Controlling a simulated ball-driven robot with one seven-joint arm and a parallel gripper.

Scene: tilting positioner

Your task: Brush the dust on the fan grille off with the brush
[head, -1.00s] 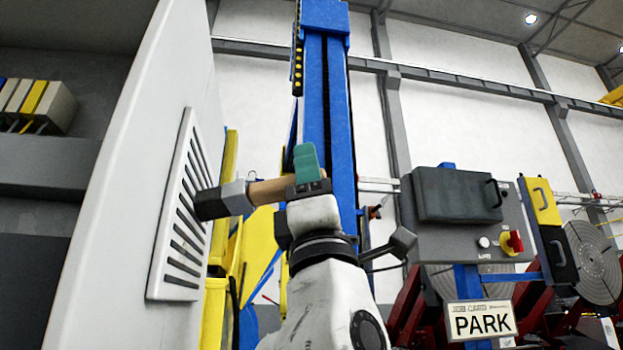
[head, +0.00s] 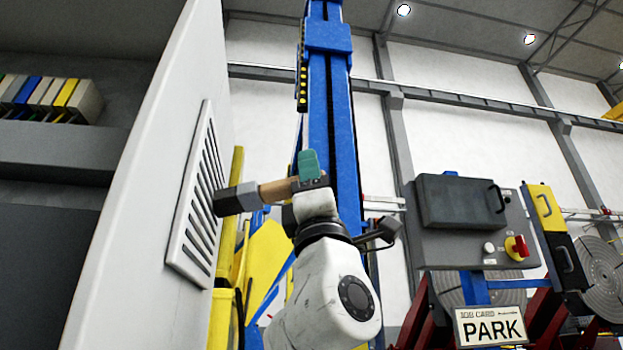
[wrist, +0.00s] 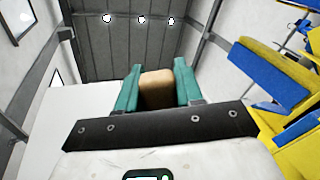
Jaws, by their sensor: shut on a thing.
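The fan grille (head: 196,205) is a pale slotted panel on a tall white cabinet side, left of centre in the head view. No dust can be made out on it. The brush has a tan handle (head: 277,190) and a dark head, which overlaps the grille's right edge in the head view; I cannot tell whether it touches. My gripper (head: 309,165) has teal fingers shut on the handle. In the wrist view the two teal fingers (wrist: 157,85) stand on both sides of the tan handle (wrist: 157,88); the brush head is hidden there.
The white cabinet side (head: 130,200) stands close on the left. A blue column (head: 328,90) and yellow parts (head: 262,255) stand behind my arm. A grey control box (head: 460,225) and a PARK sign (head: 491,327) are on the right.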

